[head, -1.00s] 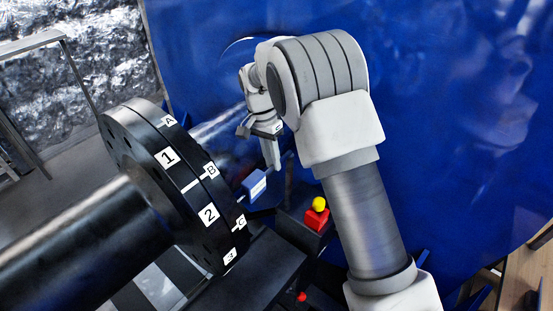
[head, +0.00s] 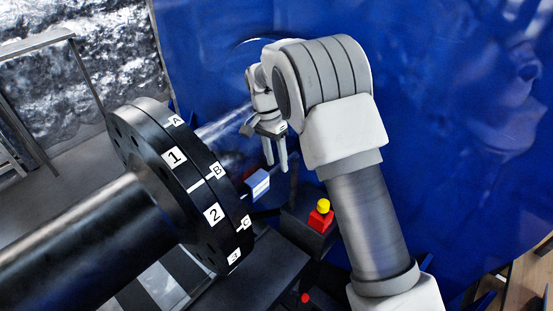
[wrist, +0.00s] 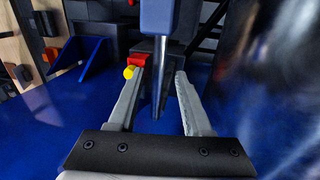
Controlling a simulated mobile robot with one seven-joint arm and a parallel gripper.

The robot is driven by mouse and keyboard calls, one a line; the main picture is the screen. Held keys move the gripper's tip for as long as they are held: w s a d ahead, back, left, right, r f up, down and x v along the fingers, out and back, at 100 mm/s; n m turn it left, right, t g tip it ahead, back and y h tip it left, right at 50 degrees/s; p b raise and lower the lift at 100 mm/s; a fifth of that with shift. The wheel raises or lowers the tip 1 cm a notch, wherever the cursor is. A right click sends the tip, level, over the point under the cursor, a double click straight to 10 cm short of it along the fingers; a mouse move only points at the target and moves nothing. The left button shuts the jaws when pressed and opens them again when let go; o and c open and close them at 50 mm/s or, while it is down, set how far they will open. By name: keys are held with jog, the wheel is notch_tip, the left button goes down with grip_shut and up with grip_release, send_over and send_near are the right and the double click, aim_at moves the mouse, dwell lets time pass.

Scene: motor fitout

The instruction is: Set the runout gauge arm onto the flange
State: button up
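The black flange (head: 205,180) sits on a shaft at the left of the head view, with labels 1, 2, 3 and A, B, C on its rim. A small blue block with a white label (head: 257,184), apparently the gauge, is just right of the flange rim. The wrist view shows a blue block (wrist: 157,16) at top centre with a silver rod (wrist: 159,75) running toward my gripper. My gripper (head: 276,168) is open, fingers down, just above and right of the block. In the wrist view the rod appears between my open fingers (wrist: 160,72); contact is not visible.
A red block with a yellow knob (head: 320,216) stands right of the gauge and shows near my left finger in the wrist view (wrist: 134,64). A large blue housing (head: 450,120) fills the background. A bright shaft (head: 225,125) runs behind the flange.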

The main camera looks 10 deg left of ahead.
notch_tip(320, 180, up, 17)
jog(key=w+a+p, duration=0.1)
jog(key=w+a, duration=0.1)
jog(key=shift+a, duration=0.4)
jog(key=shift+s+r, duration=0.1)
jog(key=s+d+r+n+t+y, duration=0.1)
jog(key=s+d+r, duration=0.4)
jog(key=d, duration=0.3)
jog(key=s+d+r+n+t+y, duration=0.1)
jog(key=s+d+r+n+t, duration=0.1)
jog(key=s+d+r, duration=0.5)
jog(key=s+d+f+n+t, duration=0.2)
jog(key=s+d+f, duration=0.2)
jog(key=s, duration=0.5)
jog(key=s+d+f+n+t, duration=0.1)
jog(key=s+d+f, duration=0.3)
jog(key=s, duration=0.4)
jog(key=shift+s+d+f+n+t, duration=0.15)
jog(key=shift+s+d+n+t, duration=0.25)
jog(key=shift+d, duration=0.25)
